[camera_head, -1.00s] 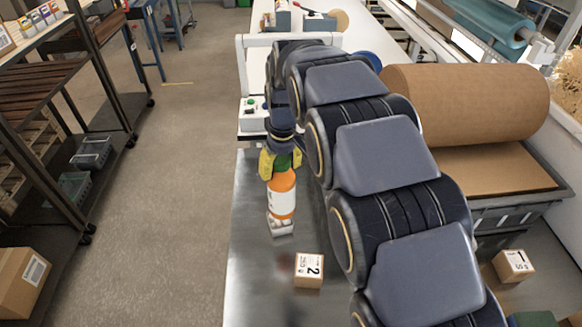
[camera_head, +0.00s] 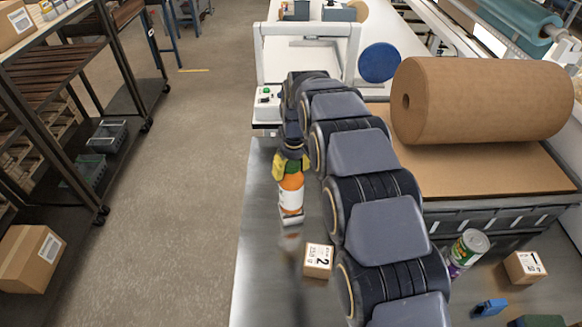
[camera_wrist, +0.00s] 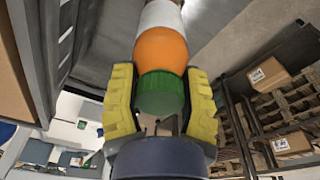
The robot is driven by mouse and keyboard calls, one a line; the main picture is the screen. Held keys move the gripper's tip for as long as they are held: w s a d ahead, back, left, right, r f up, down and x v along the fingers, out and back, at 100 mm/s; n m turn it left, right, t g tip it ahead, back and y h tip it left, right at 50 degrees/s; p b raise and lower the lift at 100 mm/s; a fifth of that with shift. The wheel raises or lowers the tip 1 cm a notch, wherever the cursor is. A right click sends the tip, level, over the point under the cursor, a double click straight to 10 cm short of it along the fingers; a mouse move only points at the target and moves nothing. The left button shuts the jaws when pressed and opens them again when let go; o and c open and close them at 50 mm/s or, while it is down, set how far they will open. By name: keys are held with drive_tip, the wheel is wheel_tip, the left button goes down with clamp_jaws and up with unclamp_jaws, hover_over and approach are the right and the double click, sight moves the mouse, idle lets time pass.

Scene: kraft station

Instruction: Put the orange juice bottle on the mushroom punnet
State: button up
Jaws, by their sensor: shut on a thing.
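The orange juice bottle (camera_head: 291,191) is orange with a white label and a green cap, and stands about upright. My gripper (camera_head: 291,165), with yellow fingers, is shut on its top around the green cap. In the wrist view the gripper (camera_wrist: 160,108) has one finger on each side of the cap, and the bottle (camera_wrist: 161,50) runs up out of the picture.
A small carton marked 2 (camera_head: 318,260) stands close by on the metal table (camera_head: 262,240). A can (camera_head: 469,247), a blue item (camera_head: 489,307) and a carton marked 1 (camera_head: 525,266) lie right of my arm. A big kraft roll (camera_head: 480,98) is behind them.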

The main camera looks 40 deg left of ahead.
drive_tip(key=o, duration=1)
drive_tip(key=shift+f, duration=0.1)
drive_tip(key=r, duration=0.4)
drive_tip(key=d+r, duration=0.1)
drive_tip(key=r, duration=0.7)
drive_tip(key=shift+s+d+r, duration=0.1)
drive_tip(key=shift+s+d, duration=0.1)
drive_tip(key=shift+s, duration=0.05)
